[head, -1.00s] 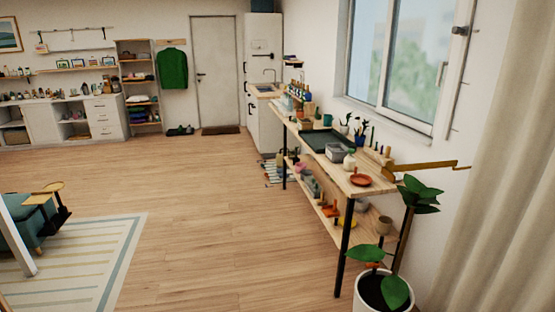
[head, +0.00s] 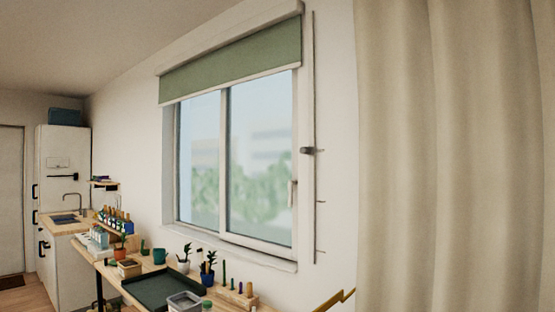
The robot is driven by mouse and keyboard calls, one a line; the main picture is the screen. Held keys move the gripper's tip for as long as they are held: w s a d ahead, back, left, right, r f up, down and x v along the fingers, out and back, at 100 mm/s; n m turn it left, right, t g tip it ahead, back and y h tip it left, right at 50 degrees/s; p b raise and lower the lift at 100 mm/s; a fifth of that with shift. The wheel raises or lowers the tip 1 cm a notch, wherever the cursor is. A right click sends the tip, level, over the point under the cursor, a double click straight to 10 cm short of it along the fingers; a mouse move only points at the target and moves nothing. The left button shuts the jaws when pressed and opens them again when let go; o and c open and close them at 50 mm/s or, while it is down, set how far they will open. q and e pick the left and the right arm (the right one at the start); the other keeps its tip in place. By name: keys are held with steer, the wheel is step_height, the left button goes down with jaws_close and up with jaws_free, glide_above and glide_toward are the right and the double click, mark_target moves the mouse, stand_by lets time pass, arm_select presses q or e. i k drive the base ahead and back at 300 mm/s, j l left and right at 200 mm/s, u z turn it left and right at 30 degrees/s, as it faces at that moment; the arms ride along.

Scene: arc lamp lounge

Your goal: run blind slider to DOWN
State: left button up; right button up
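A green roller blind (head: 232,60) covers the upper part of the window (head: 235,160), and its lower edge hangs well above the sill. On the wall right of the window runs a thin dark vertical track (head: 314,215) with short tick marks. A dark slider knob (head: 307,150) sits on it, around the middle of its height. No labels can be read on the track. Neither of my grippers is in view.
A wooden bench (head: 222,303) below the window holds a dark green tray (head: 162,286), a grey container (head: 186,301) and several potted plants. A beige curtain (head: 450,150) hangs right of the track. A white cabinet (head: 62,165) stands at the left.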

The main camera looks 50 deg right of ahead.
mark_target(305, 150)
steer(key=i, duration=1.35)
steer(key=i+z, duration=0.15)
steer(key=i, duration=0.4)
steer(key=i+j+z, duration=0.15)
steer(key=i, duration=0.45)
steer(key=z, duration=2.85)
